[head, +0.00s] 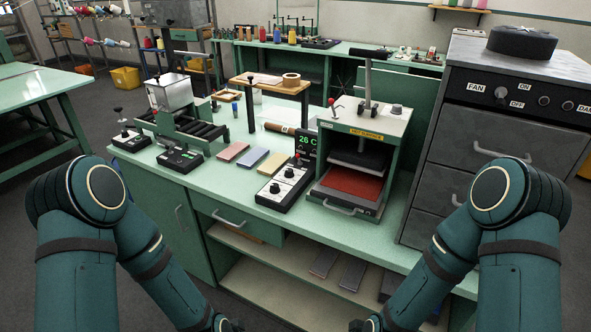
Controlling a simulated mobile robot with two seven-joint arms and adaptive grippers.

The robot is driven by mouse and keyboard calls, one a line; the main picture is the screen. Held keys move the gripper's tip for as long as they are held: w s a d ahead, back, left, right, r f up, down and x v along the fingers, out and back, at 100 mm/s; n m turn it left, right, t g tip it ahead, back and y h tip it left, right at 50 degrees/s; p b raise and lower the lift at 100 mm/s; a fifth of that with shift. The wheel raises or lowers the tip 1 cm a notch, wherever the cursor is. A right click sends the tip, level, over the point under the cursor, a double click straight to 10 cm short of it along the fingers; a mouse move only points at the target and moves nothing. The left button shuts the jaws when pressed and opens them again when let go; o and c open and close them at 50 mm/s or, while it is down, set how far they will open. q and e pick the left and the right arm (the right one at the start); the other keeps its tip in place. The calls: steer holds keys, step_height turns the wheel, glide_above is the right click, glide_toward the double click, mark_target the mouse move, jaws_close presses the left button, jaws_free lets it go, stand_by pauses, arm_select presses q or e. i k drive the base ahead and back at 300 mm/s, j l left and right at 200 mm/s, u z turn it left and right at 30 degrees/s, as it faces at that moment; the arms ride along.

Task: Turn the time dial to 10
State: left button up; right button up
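A black control box (270,203) with white round dials (281,181) lies on the green bench, left of the heat press. Its labels are too small to read, so I cannot tell which dial is the time dial or where it points. A dark display (307,144) behind the box reads 26 C in green. The heat press (360,135) has a "hot surface" label, a raised black upper plate and a red lower pad.
Coloured blocks (255,159) lie left of the control box. A roller machine (180,115) and another small control box (180,159) stand farther left. A grey drawer cabinet (490,130) with a fan switch is at the right. The bench front (240,205) is clear.

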mark_target(288, 172)
steer(key=z, duration=0.75)
steer(key=j+z, duration=0.45)
steer(key=i+j+z, duration=0.1)
steer(key=j+z, duration=0.4)
steer(key=l, duration=0.1)
